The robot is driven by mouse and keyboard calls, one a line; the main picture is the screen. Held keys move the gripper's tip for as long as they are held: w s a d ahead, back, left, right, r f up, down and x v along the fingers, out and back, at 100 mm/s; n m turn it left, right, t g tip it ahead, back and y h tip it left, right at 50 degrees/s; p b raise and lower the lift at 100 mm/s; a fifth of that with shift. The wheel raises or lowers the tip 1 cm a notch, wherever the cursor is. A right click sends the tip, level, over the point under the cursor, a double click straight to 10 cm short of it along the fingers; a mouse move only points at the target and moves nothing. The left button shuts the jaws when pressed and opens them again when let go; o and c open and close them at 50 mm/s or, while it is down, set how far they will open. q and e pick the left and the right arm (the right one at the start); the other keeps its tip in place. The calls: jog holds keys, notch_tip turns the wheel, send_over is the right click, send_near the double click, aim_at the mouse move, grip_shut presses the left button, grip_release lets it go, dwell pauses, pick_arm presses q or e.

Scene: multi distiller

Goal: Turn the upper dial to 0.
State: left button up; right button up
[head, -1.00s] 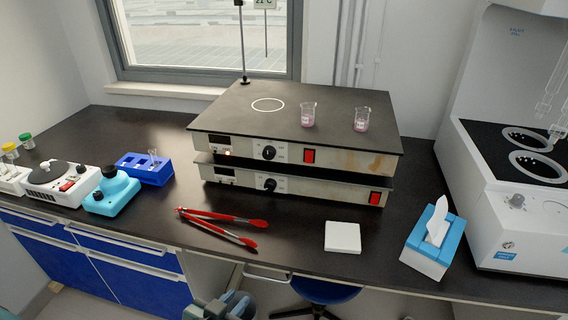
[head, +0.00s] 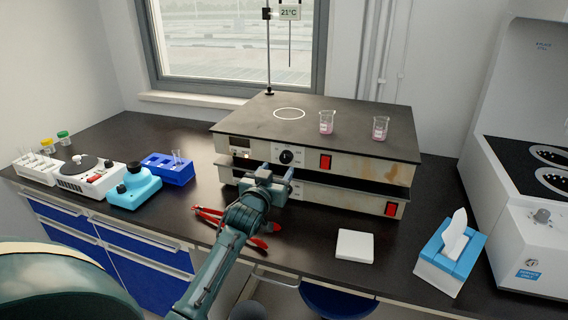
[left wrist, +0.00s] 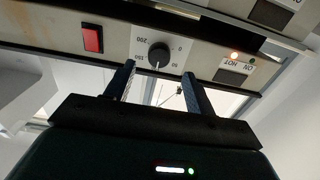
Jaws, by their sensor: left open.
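The upper dial (head: 286,157) is a round black knob on the front of the upper hotplate (head: 340,163). In the left wrist view, which is upside down, the dial (left wrist: 159,54) has numbers around it, including 0 at its right. A pale mark on it seems to point to the picture's bottom, near the 50. My left gripper (head: 278,173) is open just in front of and slightly below the dial in the head view. In the wrist view its fingertips (left wrist: 160,78) flank the dial's line, apart from it. The lower dial is largely hidden by my gripper. My right gripper is not seen.
The upper hotplate's red switch (head: 325,162) is right of the dial. Two beakers (head: 327,122) (head: 380,128) stand on top. Red tongs (head: 258,241) lie partly behind my arm. A white pad (head: 355,246) and tissue box (head: 450,257) are to the right.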

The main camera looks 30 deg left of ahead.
aim_at(284, 160)
pick_arm(q)
jog(key=shift+x, duration=2.65)
jog(key=c, duration=1)
